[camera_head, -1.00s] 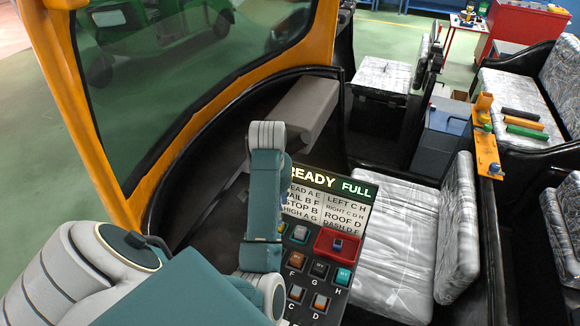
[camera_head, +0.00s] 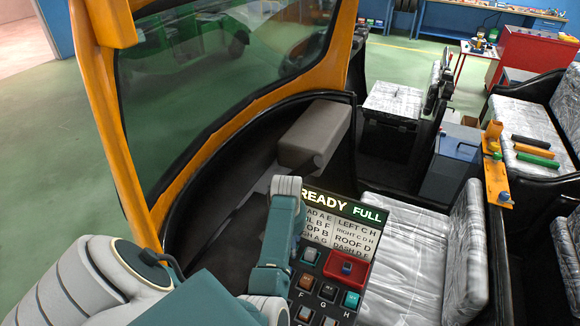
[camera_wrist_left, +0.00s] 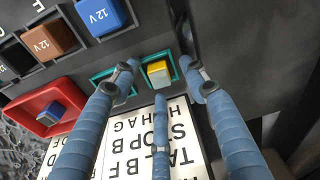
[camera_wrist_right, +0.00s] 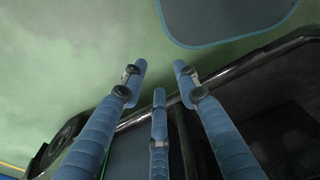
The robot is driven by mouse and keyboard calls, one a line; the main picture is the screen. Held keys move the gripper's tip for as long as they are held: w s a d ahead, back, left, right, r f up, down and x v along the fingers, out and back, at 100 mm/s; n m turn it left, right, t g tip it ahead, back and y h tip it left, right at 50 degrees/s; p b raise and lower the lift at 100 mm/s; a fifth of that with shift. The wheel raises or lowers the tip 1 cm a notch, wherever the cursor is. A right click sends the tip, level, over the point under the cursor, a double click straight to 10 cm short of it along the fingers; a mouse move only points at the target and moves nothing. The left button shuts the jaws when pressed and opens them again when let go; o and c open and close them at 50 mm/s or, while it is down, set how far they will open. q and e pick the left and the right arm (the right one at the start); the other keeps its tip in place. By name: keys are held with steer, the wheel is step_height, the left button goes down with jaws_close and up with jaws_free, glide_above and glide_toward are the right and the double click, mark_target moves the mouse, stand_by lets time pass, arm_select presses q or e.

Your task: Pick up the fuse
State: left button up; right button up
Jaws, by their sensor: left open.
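A yellow-topped fuse (camera_wrist_left: 159,73) sits in a teal-rimmed socket on the dark panel in the left wrist view. My left gripper (camera_wrist_left: 158,80) is open, its fingers spread on both sides of this fuse and one finger below it; I cannot tell whether they touch it. A brown fuse (camera_wrist_left: 49,38) and a blue fuse (camera_wrist_left: 96,14), both marked 12V, sit farther left. A blue fuse (camera_wrist_left: 50,114) is in the red holder (camera_wrist_left: 38,105). In the head view my left arm hides part of the panel (camera_head: 342,292). My right gripper (camera_wrist_right: 159,72) is open and empty.
A lit sign reading READY FULL (camera_head: 345,205) tops the label board. A plastic-covered seat (camera_head: 395,255) stands right of the panel. An orange frame and windscreen (camera_head: 220,75) are at left. An orange rail (camera_head: 497,175) and tools lie at right.

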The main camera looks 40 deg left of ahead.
arm_select(q)
steer(key=shift+c, duration=0.2)
steer(key=c, duration=0.7)
arm_select(e)
steer(key=shift+s+f, duration=0.1)
steer(key=shift+s, duration=0.8)
